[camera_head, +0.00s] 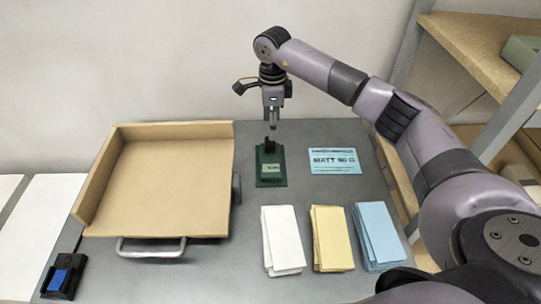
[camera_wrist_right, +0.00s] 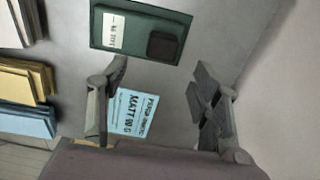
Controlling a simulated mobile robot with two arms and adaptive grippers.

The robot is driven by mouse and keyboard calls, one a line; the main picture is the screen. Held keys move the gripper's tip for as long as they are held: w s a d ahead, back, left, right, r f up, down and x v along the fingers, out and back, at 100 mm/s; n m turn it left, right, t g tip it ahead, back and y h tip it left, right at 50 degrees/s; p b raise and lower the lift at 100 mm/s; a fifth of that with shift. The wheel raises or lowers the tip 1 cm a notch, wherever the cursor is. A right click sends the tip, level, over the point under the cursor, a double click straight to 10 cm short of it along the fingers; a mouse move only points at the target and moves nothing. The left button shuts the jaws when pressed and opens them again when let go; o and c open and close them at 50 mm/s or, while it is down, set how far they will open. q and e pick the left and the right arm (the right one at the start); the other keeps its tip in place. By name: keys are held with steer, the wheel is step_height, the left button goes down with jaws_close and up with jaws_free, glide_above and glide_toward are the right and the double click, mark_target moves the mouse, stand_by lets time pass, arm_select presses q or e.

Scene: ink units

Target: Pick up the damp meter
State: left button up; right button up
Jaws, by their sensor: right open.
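A dark green device (camera_head: 271,170) with a small pale label and a raised black part stands near the back middle of the grey table. I take it for the damp meter, but its label is too small to read. It also shows at the top of the right wrist view (camera_wrist_right: 137,30). My right gripper (camera_head: 272,122) points down above the table, just over the device's far end in the head view. In the right wrist view it is open (camera_wrist_right: 160,98), with nothing between its fingers; the device lies beyond them. My left gripper is out of view.
A light-blue printed card (camera_head: 335,161) lies right of the device. White (camera_head: 283,239), yellow (camera_head: 332,238) and blue (camera_head: 378,236) stacks lie in front. A tan tray (camera_head: 160,195) fills the left. A black unit with a blue top (camera_head: 62,278) sits front left. Shelving (camera_head: 480,48) stands right.

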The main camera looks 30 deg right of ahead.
mark_target(270, 142)
step_height(270, 142, down, 3)
steer(key=shift+r, duration=0.15)
steer(key=f, duration=0.1)
steer(key=f+p, duration=0.2)
steer(key=f, duration=0.1)
steer(key=shift+w+a, duration=0.2)
steer(key=shift+a, duration=0.05)
steer(key=shift+f, duration=0.6)
steer(key=shift+c, duration=0.5)
jaws_close()
steer(key=shift+r, duration=0.1)
